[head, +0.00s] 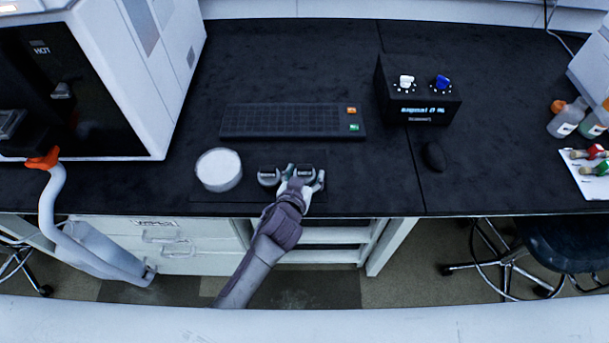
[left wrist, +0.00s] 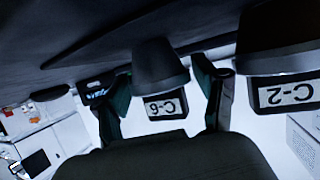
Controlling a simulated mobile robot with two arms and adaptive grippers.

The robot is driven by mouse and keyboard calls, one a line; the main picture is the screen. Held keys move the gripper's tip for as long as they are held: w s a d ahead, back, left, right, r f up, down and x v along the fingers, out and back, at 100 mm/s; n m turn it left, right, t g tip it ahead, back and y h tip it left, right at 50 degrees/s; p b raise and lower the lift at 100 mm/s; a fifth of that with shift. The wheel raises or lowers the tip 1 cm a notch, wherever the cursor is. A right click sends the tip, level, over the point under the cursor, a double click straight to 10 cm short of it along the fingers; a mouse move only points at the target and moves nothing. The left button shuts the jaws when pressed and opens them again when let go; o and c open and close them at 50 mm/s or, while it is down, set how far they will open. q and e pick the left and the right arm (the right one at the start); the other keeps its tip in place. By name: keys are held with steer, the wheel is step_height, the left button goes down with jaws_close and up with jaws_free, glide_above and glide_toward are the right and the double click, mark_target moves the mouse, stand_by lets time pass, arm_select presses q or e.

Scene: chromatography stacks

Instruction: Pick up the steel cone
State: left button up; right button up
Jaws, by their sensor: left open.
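Two small dark grey metal cone-like pieces with labels stand side by side on a dark mat (head: 235,198) near the bench's front edge. In the head view one is on the left (head: 268,176) and one on the right (head: 305,171). The left wrist view shows a piece labelled C-6 (left wrist: 160,70) and another labelled C-2 (left wrist: 280,45). My left gripper (head: 302,181) is open at the right-hand piece. In the wrist view its fingers (left wrist: 150,80) stand on either side of C-6, with gaps visible. Contact cannot be seen. My right gripper is not in view.
A round white-topped container (head: 219,168) stands left of the pieces. A black keyboard (head: 290,121) lies behind. A black box with knobs (head: 420,97) and a mouse (head: 433,156) are to the right. A large white machine (head: 135,75) fills the left.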

arm_select(q)
steer(key=shift+c, duration=0.3)
steer(key=c, duration=1)
steer(key=shift+r, duration=0.1)
steer(key=shift+c, duration=0.2)
